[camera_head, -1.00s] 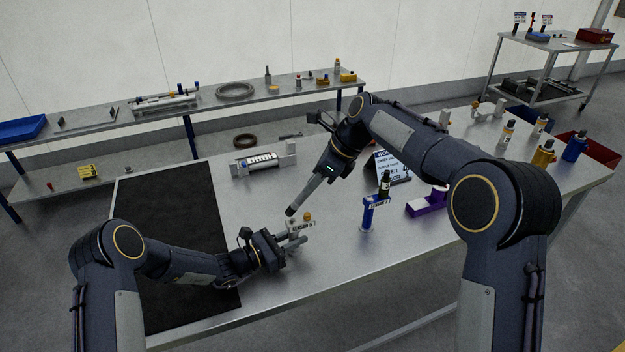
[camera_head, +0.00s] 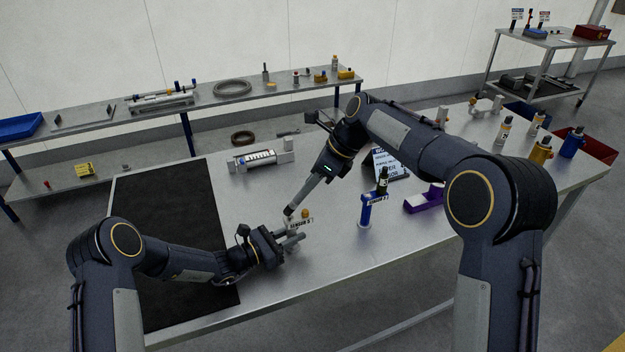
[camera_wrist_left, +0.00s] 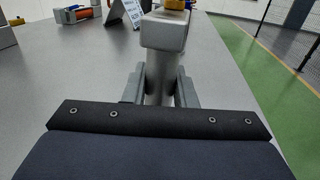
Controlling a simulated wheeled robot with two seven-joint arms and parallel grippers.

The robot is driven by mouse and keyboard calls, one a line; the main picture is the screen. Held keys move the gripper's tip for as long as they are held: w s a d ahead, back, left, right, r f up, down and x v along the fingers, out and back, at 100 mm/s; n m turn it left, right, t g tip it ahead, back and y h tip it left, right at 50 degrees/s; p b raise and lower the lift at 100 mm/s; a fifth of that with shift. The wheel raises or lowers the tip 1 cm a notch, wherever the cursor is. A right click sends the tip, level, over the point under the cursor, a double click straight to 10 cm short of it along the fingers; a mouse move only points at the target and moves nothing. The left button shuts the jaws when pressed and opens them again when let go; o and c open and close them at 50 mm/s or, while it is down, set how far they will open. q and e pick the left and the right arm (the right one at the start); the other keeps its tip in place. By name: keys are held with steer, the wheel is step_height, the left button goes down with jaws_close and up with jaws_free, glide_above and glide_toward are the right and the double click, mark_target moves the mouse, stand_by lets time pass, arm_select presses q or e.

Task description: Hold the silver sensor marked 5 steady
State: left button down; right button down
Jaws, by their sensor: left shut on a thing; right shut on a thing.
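The silver sensor (camera_head: 301,221) has a grey block head with a dark-lettered label and an orange-yellow knob on top. My left gripper (camera_head: 290,242) is shut on its body, low over the front part of the table. In the left wrist view the sensor (camera_wrist_left: 163,32) stands upright between the two grey jaws (camera_wrist_left: 160,88); its lower end is hidden. My right gripper (camera_head: 324,180) comes down from above and is shut on a slim grey rod-like thing (camera_head: 306,196). The rod's dark tip is close to the sensor's head; I cannot tell whether they touch.
A black mat (camera_head: 160,225) lies left on the metal table (camera_head: 335,255). A blue stand (camera_head: 366,210) with a black-topped item and a purple holder (camera_head: 424,200) stand to the right. A sign (camera_head: 390,165) and a silver cylinder on a cradle (camera_head: 258,160) are behind. Bottles stand far right.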

steer(key=shift+f, duration=0.7)
stand_by(0.9)
steer(key=shift+w, duration=0.1)
steer(key=shift+w+a, duration=0.15)
steer(key=shift+w, duration=0.15)
steer(key=shift+s, duration=0.15)
steer(key=shift+s+d, duration=0.25)
steer(key=shift+s, duration=0.4)
